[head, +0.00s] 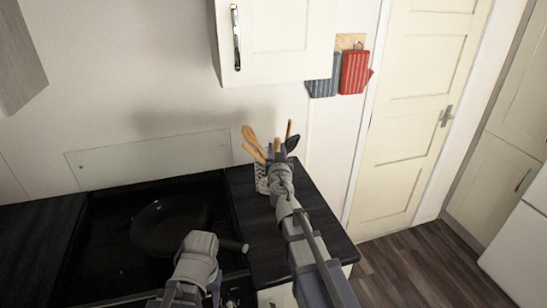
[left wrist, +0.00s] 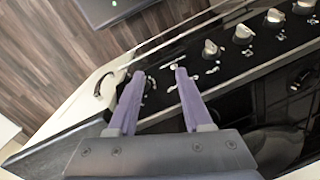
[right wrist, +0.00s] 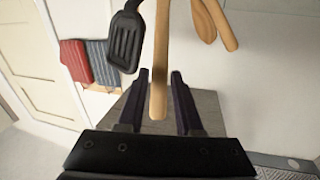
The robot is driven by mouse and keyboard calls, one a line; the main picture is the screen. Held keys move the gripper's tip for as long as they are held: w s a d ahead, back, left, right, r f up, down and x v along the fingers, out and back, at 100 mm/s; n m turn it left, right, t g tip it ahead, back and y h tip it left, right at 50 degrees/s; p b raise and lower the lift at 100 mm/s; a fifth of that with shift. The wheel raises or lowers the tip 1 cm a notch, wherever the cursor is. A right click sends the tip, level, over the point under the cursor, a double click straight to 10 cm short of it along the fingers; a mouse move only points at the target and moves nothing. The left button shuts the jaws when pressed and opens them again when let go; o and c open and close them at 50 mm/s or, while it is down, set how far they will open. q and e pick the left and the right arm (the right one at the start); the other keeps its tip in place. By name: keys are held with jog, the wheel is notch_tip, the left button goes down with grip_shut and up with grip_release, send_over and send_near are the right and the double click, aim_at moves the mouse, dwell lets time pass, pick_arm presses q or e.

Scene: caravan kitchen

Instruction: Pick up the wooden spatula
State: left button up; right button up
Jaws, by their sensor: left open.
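Several wooden utensils and a black slotted turner (head: 291,143) stand in a light holder (head: 261,180) on the dark counter. My right gripper (right wrist: 160,76) is open among them. A wooden utensil (right wrist: 161,45) runs between its fingers, with a gap on each side. My left gripper (left wrist: 160,74) is open and empty near the stove's front knobs.
A dark pan (head: 168,226) sits on the stove left of the counter. A wall cabinet (head: 275,40) hangs above. Blue and red striped cloths (head: 355,72) hang on the wall beside a cream door (head: 412,115). Stove knobs (left wrist: 243,32) show in the left wrist view.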

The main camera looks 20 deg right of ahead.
jog(key=shift+x, duration=1.15)
grip_shut()
dwell(0.5)
